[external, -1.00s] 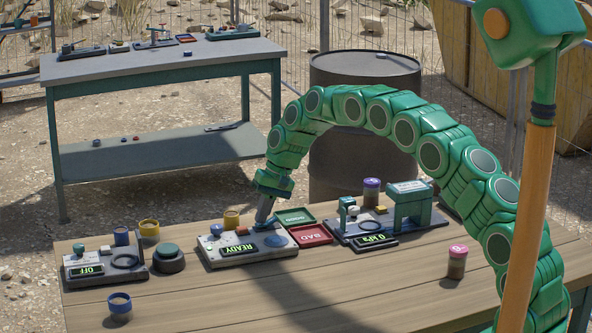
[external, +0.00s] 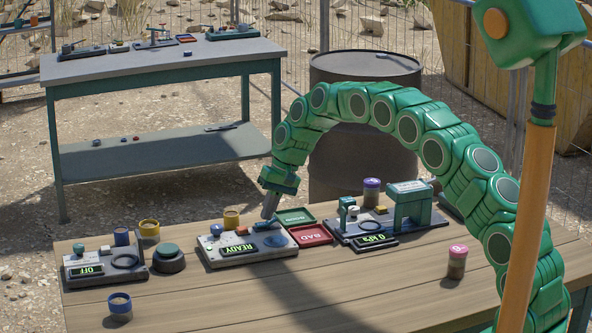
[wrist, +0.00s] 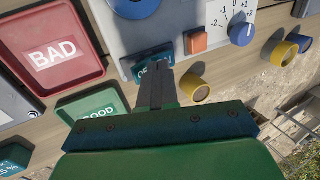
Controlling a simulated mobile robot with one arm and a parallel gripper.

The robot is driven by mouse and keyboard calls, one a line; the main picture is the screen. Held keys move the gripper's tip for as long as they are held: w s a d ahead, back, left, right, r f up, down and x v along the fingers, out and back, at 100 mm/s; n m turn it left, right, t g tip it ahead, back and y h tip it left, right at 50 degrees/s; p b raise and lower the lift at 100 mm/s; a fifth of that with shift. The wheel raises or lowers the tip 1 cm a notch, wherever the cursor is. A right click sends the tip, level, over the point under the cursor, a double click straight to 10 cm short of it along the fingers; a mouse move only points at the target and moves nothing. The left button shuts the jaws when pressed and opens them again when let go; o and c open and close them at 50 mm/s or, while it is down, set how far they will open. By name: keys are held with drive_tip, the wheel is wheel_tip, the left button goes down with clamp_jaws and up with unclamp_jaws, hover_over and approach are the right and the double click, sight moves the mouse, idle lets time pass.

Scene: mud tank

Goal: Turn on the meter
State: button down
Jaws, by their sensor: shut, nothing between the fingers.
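The meter is most likely the middle grey device (external: 222,255) on the wooden table; its green display (external: 239,249) reads READY. My gripper (external: 266,217) is shut and empty, pointing down just above a small blue-green part near the meter's back edge.
The red BAD tray (external: 311,235) and green GOOD tray (external: 295,217) lie right of the meter. Yellow and blue cups stand around.

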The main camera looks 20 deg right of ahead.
wheel_tip(320, 180, up, 14)
drive_tip(key=shift+f, duration=0.25)
idle(0.5)
drive_tip(key=s+d+r+h, duration=0.1)
drive_tip(key=s+d+r, duration=0.3)
drive_tip(key=s+d, duration=0.75)
drive_tip(key=s+d+r+h, duration=0.1)
drive_tip(key=s+d+r, duration=0.4)
drive_tip(key=s+d, duration=0.65)
drive_tip(key=s+d+f, duration=0.2)
drive_tip(key=s, duration=0.9)
drive_tip(key=s+d+f+g+h, duration=0.1)
drive_tip(key=s+d+f, duration=0.1)
drive_tip(key=s, duration=0.9)
drive_tip(key=s+d+f+h, duration=0.1)
drive_tip(key=s+d, duration=0.3)
drive_tip(key=s, duration=0.8)
drive_tip(key=shift+f+g, duration=0.4)
drive_tip(key=shift+f, duration=0.35)
drive_tip(key=shift+d, duration=0.1)
